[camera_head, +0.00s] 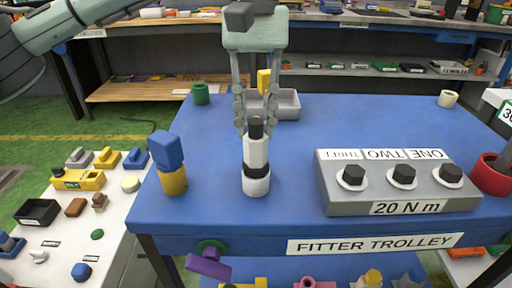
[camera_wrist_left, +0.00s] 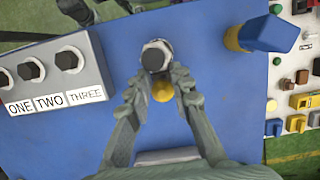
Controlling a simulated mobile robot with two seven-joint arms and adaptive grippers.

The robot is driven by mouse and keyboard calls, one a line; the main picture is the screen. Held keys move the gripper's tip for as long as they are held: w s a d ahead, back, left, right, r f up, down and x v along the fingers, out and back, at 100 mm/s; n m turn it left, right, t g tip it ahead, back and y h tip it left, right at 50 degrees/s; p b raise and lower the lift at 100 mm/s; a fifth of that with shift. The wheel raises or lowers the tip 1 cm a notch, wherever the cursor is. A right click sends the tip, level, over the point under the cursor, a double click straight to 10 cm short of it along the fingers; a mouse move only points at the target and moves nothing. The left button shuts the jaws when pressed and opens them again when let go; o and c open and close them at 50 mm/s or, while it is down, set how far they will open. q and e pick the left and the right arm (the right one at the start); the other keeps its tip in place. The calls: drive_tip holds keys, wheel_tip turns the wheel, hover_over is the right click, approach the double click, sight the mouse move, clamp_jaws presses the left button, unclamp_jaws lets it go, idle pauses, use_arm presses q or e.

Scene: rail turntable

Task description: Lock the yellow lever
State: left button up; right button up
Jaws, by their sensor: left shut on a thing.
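A small upright yellow piece (camera_head: 263,82) shows behind my left gripper (camera_head: 256,127), in front of a grey tray (camera_head: 288,104); I cannot tell for sure that it is the lever. It also shows between the fingers in the left wrist view (camera_wrist_left: 163,92). My left gripper points down, shut on the dark top of an upright white cylinder with a black band (camera_head: 256,155). The hex top shows in the left wrist view (camera_wrist_left: 155,57). A yellow cylinder with a tilted blue block on top (camera_head: 172,182) stands left of it. My right gripper is not seen.
A grey box with several black hex heads (camera_head: 400,205), marked 20 N m, stands to the right on the blue trolley top (camera_head: 330,120). A red cup (camera_head: 489,175) is at the right edge. A green cup (camera_head: 201,93) stands at the back left.

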use_arm(q)
drive_tip(key=shift+s+f, duration=0.15)
drive_tip(key=shift+s, duration=0.2)
drive_tip(key=o, duration=0.8)
drive_tip(key=shift+s, duration=0.1)
drive_tip(key=shift+o, duration=0.2)
drive_tip(key=shift+p+v, duration=1.05)
drive_tip(key=shift+v, duration=2.6)
drive_tip(key=shift+f, duration=0.1)
